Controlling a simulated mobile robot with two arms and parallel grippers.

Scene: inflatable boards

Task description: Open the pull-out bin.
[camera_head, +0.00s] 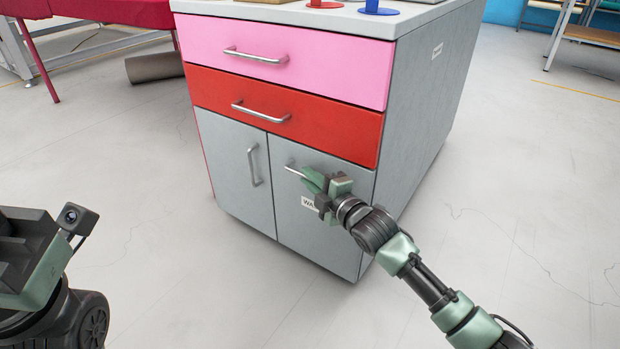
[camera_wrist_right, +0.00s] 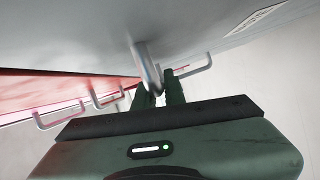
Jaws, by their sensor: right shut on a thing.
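The pull-out bin front (camera_head: 325,238) is the grey lower-right panel of the cabinet, with a white label starting "WA" partly hidden by my gripper. It looks flush with the cabinet. Its metal bar handle (camera_head: 292,171) runs horizontally near the top. My right gripper (camera_head: 312,180) is shut on the right part of this handle. In the right wrist view the handle (camera_wrist_right: 146,62) passes between the dark green fingers of the gripper (camera_wrist_right: 160,92). My left gripper (camera_head: 30,255) is at the lower left, away from the cabinet; its fingers cannot be made out.
Above the bin are a red drawer (camera_head: 310,128) and a pink drawer (camera_head: 335,65). A grey door (camera_head: 232,165) with a vertical handle is beside it. Red and blue stands are on the top. The floor (camera_head: 180,290) in front is clear. A red-covered table (camera_head: 110,12) stands at back left.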

